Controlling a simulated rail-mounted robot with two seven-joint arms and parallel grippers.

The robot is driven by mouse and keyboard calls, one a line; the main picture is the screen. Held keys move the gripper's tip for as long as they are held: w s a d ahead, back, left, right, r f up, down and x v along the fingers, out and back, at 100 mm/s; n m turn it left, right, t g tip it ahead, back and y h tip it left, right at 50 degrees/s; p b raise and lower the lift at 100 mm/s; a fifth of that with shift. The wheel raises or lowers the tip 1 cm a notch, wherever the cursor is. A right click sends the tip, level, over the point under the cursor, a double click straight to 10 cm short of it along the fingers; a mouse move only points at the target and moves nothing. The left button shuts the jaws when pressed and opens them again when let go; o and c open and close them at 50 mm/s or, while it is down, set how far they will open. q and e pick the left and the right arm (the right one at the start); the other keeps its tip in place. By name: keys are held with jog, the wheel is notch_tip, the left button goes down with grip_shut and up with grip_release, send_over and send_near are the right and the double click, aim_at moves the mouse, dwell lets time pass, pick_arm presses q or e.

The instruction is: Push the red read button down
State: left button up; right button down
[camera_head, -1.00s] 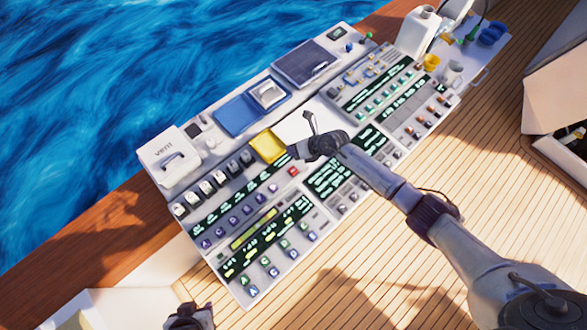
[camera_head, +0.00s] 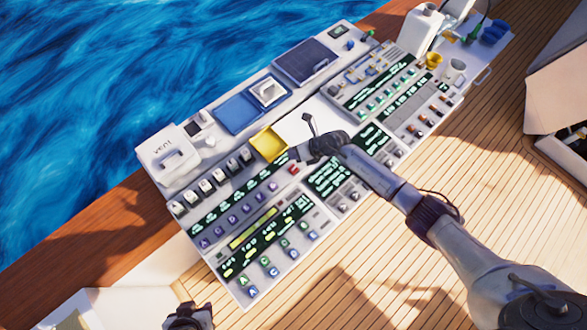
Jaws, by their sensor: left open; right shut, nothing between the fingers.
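A small red button (camera_head: 293,169) sits on the slanted control panel (camera_head: 236,283), right of the yellow tray and among dark displays. My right gripper (camera_head: 291,155) reaches in from the lower right over the panel. Its tip is just above and close to the red button; I cannot tell whether it touches anything. The fingers are shut with nothing between them. My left gripper (camera_head: 190,318) is at the bottom edge, off the near side of the panel, mostly cut off by the frame, open and empty.
A white jug (camera_head: 420,30) and a yellow cup (camera_head: 433,61) stand at upper right. Wooden deck (camera_head: 400,270) is clear in front.

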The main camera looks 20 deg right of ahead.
aim_at(295, 167)
notch_tip(295, 167, down, 7)
jog(key=b, duration=0.6)
jog(key=shift+f, duration=0.1)
dwell(0.4)
dwell(0.7)
jog(key=shift+f, duration=0.1)
dwell(0.5)
jog(key=shift+f, duration=0.15)
jog(key=shift+f, duration=0.2)
dwell(0.4)
